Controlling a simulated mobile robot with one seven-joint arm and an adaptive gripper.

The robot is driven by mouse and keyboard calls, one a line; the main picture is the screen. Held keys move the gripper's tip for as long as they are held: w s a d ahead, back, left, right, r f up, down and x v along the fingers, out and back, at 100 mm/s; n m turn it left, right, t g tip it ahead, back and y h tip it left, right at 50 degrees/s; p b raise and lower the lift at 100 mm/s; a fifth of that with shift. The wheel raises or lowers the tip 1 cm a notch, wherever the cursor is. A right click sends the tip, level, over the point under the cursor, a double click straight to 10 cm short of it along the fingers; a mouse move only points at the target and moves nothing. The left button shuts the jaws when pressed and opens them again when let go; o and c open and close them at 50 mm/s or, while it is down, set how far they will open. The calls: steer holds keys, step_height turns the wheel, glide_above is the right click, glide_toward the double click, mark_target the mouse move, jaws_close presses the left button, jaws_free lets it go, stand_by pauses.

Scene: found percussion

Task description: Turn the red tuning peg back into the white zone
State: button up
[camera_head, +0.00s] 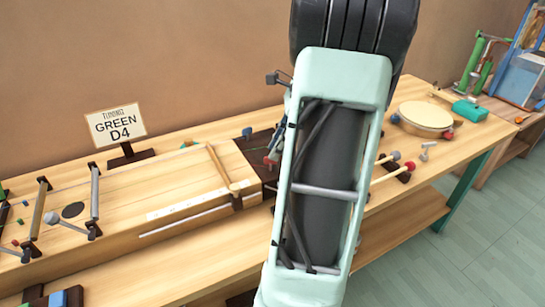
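A long wooden stringed instrument lies on the workbench, with a dark pegboard (262,147) at its right end, partly behind my arm. A small red piece (267,160) shows at the pegboard beside the arm's left edge; it may be the red tuning peg, but it is too small and covered to be sure. Its turn angle cannot be read. White strips (190,205) run along the instrument's front side; I cannot tell whether they are the white zone. My arm fills the middle of the view. My gripper's fingertips cannot be made out.
A sign (115,125) reading "GREEN D4" stands behind the instrument. Metal bars (94,195) stand at the left. A round drum (425,118), a teal block (470,110) and mallets (398,167) are on the right.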

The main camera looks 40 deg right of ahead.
steer(key=shift+x, duration=1.35)
steer(key=shift+c, duration=0.5)
jaws_close()
